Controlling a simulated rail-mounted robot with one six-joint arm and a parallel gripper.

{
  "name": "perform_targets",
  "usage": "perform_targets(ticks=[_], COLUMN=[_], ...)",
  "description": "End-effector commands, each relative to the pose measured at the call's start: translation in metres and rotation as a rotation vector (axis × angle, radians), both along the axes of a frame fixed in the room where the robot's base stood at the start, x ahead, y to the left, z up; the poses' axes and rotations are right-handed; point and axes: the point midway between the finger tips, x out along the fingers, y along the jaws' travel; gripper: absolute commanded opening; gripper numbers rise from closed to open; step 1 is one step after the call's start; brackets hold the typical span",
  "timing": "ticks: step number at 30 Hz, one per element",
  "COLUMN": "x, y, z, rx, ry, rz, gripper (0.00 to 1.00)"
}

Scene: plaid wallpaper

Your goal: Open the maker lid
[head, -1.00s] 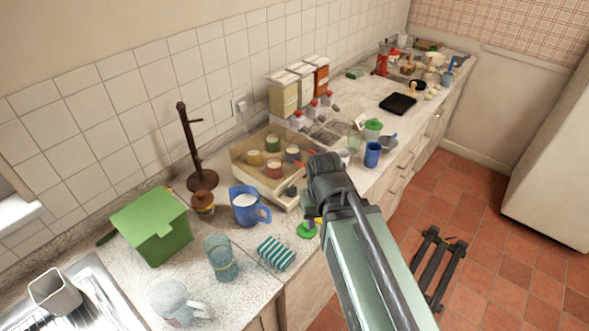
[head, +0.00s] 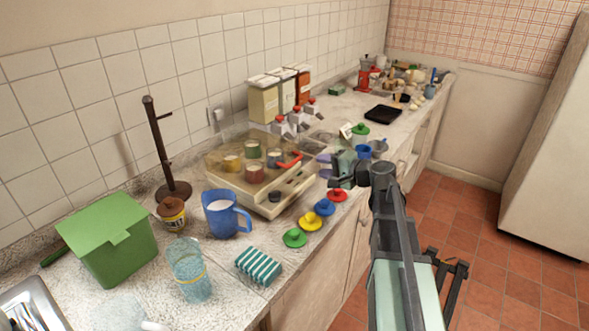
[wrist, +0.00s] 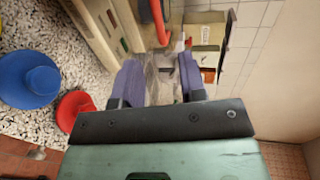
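The maker (head: 286,200) is a beige box on the counter with several jars inside. Its see-through lid (head: 215,163) looks shut over the jars, and a red handle (head: 290,160) sits at its right front side. In the wrist view the red handle (wrist: 157,22) shows at the top, beyond and between the fingers. My gripper (head: 324,165) is just right of the maker, pointing toward the handle side. In the wrist view its two purple fingers (wrist: 161,75) are apart with nothing held between them. The gap between fingertips and handle is hard to judge.
Red (head: 337,195), blue (head: 325,207), yellow (head: 311,221) and green (head: 294,238) knobbed lids line the counter's front edge. A blue jug (head: 222,215) stands left of the maker. Three dispensers (head: 280,95) stand behind it. A green canister (head: 359,135) is to the right.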

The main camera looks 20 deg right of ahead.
Motion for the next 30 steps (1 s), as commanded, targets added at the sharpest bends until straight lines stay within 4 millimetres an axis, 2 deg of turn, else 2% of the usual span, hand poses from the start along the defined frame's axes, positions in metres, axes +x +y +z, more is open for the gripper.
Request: perform_targets(ticks=[5,12,18,27,28,30], x=[0.009,0.052,0.078,0.082,0.082,0.082], y=[0.007,0.041,0.062,0.067,0.067,0.067], z=[-0.004,-0.018,-0.024,-0.024,-0.024,-0.024], rx=[-0.002,-0.004,-0.004,-0.004,-0.004,-0.004], ry=[0.002,0.003,0.003,0.004,0.004,0.004], rz=[0.003,0.007,0.005,0.005,0.005,0.005], gripper=[0.38,0.38,0.38,0.38,0.37,0.26])
